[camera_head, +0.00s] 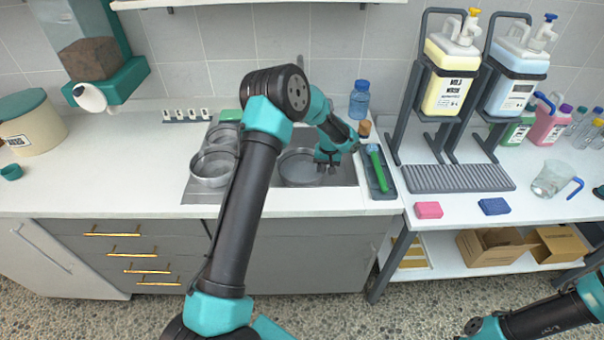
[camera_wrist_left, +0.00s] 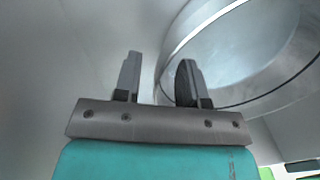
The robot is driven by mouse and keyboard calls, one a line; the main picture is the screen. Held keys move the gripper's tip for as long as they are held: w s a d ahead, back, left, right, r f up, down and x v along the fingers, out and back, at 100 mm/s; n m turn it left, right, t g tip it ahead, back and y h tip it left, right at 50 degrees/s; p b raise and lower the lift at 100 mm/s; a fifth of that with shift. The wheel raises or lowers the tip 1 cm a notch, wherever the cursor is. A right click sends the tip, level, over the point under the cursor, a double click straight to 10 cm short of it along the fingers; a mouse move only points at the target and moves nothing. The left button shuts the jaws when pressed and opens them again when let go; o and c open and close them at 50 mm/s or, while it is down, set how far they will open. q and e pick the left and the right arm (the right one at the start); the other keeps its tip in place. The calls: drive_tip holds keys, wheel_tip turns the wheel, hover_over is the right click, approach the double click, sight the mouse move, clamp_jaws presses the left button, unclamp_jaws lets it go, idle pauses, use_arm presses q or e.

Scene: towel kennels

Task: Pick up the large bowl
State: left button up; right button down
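A round metal bowl (camera_head: 299,170) sits in the right part of the sink, partly hidden by my left arm. My left gripper (camera_head: 327,166) points down at its right edge. In the left wrist view the gripper (camera_wrist_left: 160,78) is open, with its two fingers apart. The shiny bowl (camera_wrist_left: 250,60) fills the upper right there, and its near wall lies behind the right finger. I cannot tell whether the finger touches it. Two more metal bowls, one in front (camera_head: 212,168) and one behind (camera_head: 222,137), are in the left part of the sink.
A tray with a green-handled brush (camera_head: 377,168) lies right of the sink. A blue-capped bottle (camera_head: 359,100) stands behind. Yellow (camera_head: 450,75) and pale blue (camera_head: 512,85) jugs sit on racks further right. The counter left of the sink (camera_head: 120,170) is mostly clear.

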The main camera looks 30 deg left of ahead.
use_arm(q)
clamp_jaws()
idle(0.3)
drive_tip(key=shift+r, duration=0.15)
wheel_tip(320, 180, up, 10)
idle(0.7)
idle(0.4)
